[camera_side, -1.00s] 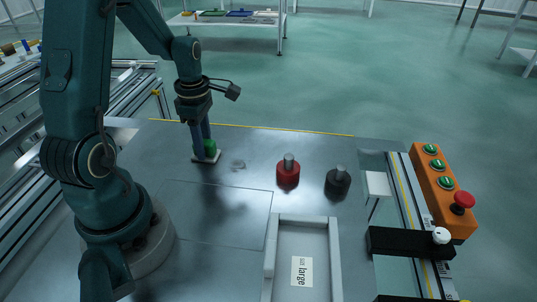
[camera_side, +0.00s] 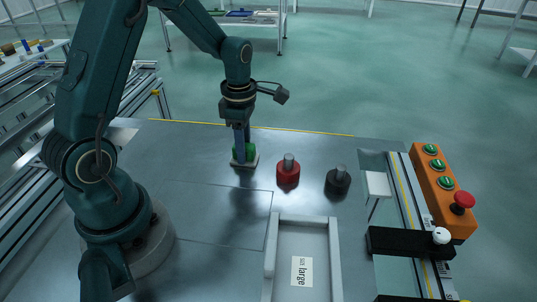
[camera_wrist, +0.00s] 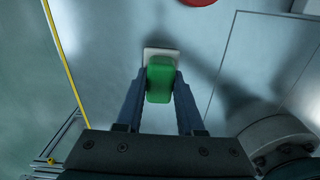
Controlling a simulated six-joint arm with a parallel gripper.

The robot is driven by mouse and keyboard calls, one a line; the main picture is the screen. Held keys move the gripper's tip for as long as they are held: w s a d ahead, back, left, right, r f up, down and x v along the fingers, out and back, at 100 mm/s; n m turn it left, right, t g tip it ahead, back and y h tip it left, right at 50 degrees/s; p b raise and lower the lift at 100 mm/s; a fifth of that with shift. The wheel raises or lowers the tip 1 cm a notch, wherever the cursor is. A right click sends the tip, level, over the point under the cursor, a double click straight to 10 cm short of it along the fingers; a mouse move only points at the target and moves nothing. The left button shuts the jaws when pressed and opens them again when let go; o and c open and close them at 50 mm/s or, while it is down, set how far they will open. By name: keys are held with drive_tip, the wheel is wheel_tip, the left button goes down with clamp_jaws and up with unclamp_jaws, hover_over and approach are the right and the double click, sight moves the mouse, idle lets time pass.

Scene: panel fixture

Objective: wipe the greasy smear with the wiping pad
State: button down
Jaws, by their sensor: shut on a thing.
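The wiping pad (camera_side: 251,154) has a green block handle on a flat pale base. My gripper (camera_side: 241,152) is shut on the green handle and holds the pad upright, its base at the steel table surface. In the wrist view the pad (camera_wrist: 160,82) sits between the two blue-grey fingers of my gripper (camera_wrist: 160,78), with the pale base showing beyond the handle. No greasy smear shows in either view now; the pad and fingers cover the spot where a dark mark showed earlier.
A red knobbed cylinder (camera_side: 288,174) stands close to the right of the pad. A black one (camera_side: 338,182) stands farther right. A grey tray (camera_side: 334,262) labelled "large" is at the front. An orange button box (camera_side: 436,180) is at far right. The table left of the pad is clear.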

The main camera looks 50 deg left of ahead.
drive_tip(key=shift+w+d, duration=0.35)
drive_tip(key=shift+d, duration=0.3)
drive_tip(key=shift+s, duration=0.35)
drive_tip(key=shift+s+a, duration=3.75)
drive_tip(key=shift+w+d, duration=3.9)
drive_tip(key=shift+w, duration=0.05)
wheel_tip(320, 180, up, 7)
drive_tip(key=shift+r, duration=0.55)
